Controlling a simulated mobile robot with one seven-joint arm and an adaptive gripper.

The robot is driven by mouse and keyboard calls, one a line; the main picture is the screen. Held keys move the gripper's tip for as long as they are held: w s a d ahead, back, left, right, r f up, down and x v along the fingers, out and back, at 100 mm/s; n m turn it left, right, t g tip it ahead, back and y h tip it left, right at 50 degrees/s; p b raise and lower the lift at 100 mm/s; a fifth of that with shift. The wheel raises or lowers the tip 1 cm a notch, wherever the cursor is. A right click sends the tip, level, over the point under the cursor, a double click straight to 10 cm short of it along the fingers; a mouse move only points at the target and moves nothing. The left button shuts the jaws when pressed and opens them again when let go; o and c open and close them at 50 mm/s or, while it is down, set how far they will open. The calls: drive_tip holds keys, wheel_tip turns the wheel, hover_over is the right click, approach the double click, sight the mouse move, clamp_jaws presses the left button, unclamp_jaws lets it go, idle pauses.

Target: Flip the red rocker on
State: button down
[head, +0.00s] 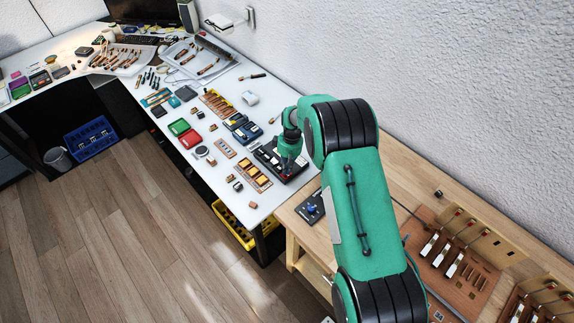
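My arm reaches away from the camera to the white worktop, and my gripper (287,172) is low over a dark box (266,154) there. A small red spot (287,178) shows right at the gripper's tip, on or just above the box; it may be the red rocker, but it is too small to tell its position. The gripper hides part of the box. I cannot see whether its fingers are open or shut, or whether they touch the red part.
A wooden tray with yellowish blocks (251,175) lies left of the box. Red (190,139) and green (179,127) cases lie further left. A wooden bench (293,217) adjoins the worktop at right, with a small dark panel (311,207). The wall stands close behind.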

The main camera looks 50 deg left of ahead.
drive_tip(key=shift+s+f, duration=0.1)
drive_tip(key=shift+f, duration=0.3)
